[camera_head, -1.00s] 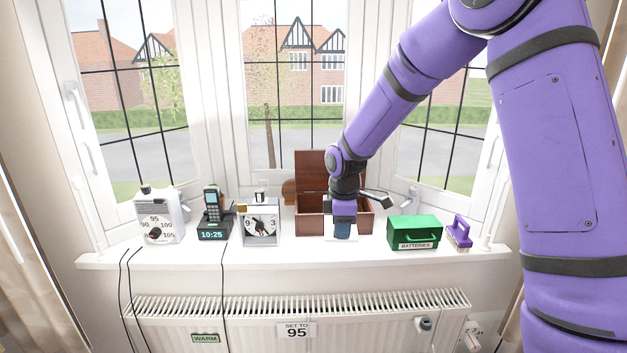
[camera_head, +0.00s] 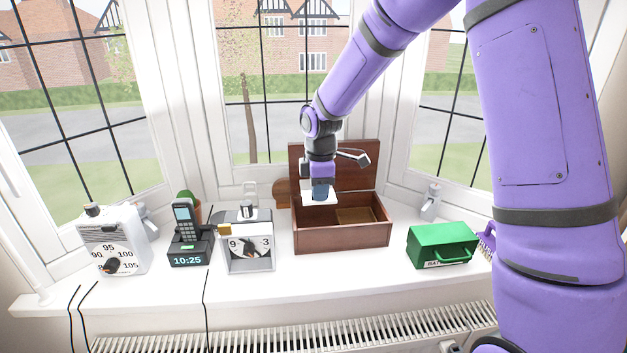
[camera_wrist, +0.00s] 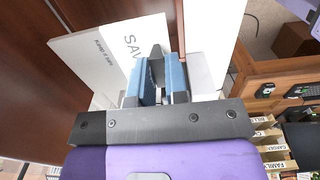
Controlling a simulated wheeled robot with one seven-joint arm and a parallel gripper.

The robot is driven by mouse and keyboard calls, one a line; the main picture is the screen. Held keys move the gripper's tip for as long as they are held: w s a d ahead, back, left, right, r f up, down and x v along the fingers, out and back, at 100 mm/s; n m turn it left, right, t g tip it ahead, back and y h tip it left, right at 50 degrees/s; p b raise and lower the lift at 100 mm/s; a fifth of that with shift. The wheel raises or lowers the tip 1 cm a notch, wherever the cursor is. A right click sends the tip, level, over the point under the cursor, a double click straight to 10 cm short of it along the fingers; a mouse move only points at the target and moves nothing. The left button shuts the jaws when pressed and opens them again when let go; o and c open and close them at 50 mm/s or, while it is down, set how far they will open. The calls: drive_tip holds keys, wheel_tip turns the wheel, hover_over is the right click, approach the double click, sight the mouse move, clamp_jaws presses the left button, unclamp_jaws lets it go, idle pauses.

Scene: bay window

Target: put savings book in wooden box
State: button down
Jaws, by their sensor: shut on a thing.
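The wooden box (camera_head: 345,236) stands on the white sill with its lid (camera_head: 345,165) raised at the back. My gripper (camera_head: 320,190) is over the left part of the open box, with its blue fingers pointing down. The fingers (camera_wrist: 160,78) are shut on the savings book, a thin white thing (camera_head: 309,201). In the wrist view the book (camera_wrist: 125,45) shows part of the letters "SAV". The book is at about the height of the box rim or above it; how far it is inside I cannot tell. Brown wood fills the left of the wrist view.
A green batteries box (camera_head: 428,241) and a purple-handled brush (camera_head: 486,240) stand right of the wooden box. On the left are a clock-like device (camera_head: 248,245), a phone on its dock (camera_head: 190,240) and a white dial device (camera_head: 110,240). A radiator lies below the sill.

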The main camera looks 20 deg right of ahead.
drive_tip(key=shift+w, duration=0.1)
idle(0.3)
drive_tip(key=shift+f, duration=6.15)
drive_tip(key=c, duration=1.1)
unclamp_jaws()
drive_tip(key=shift+o, duration=0.2)
